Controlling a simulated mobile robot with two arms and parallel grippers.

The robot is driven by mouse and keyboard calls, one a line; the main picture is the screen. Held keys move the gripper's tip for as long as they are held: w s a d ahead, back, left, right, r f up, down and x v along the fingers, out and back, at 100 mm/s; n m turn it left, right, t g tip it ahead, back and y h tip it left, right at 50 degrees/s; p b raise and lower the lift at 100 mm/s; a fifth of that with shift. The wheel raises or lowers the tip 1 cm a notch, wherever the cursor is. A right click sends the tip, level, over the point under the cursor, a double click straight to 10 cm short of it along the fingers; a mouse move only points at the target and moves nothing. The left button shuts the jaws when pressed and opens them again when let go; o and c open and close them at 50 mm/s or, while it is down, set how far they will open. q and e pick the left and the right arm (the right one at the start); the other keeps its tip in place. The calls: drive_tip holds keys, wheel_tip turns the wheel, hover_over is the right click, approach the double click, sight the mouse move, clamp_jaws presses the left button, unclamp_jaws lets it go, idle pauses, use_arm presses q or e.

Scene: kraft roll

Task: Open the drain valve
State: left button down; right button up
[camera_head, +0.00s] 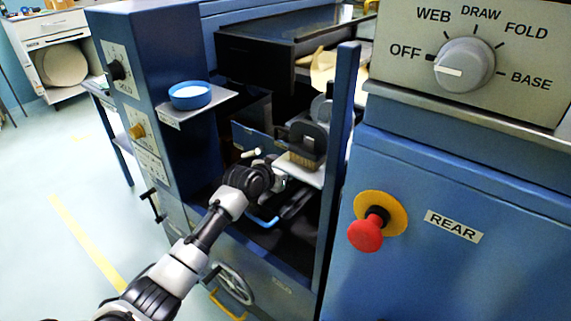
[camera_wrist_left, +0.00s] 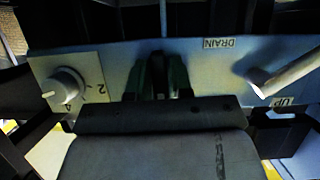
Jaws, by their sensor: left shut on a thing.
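My left arm reaches into the open bay of the blue machine in the head view, with its gripper (camera_head: 280,178) inside and partly hidden by the wrist. In the left wrist view the dark fingers of my left gripper (camera_wrist_left: 166,78) are close together against a grey panel (camera_wrist_left: 210,75). A DRAIN label (camera_wrist_left: 219,43) is on the panel just right of the fingers. The gripper is shut on what seems to be the drain valve's handle. The handle is hidden between the fingers, so its angle cannot be told. My right gripper is not in view.
On the panel, a numbered knob (camera_wrist_left: 64,86) is left of the fingers, and a pale lever (camera_wrist_left: 285,72) sticks out at the right near an UP label (camera_wrist_left: 290,101). A blue post (camera_head: 340,170) borders the bay. A red button (camera_head: 367,234) stands out right of it.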

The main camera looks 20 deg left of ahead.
use_arm(q)
drive_tip(key=m+t+y+p, duration=0.1)
drive_tip(key=m+y+p, duration=0.1)
drive_tip(key=m+p, duration=0.1)
drive_tip(key=shift+r, duration=0.1)
drive_tip(key=shift+m+y, duration=0.5)
drive_tip(key=shift+m, duration=0.4)
drive_tip(key=shift+m+t+y, duration=0.4)
drive_tip(key=shift+m+t, duration=0.2)
drive_tip(key=shift+m, duration=0.1)
drive_tip(key=c, duration=1.1)
unclamp_jaws()
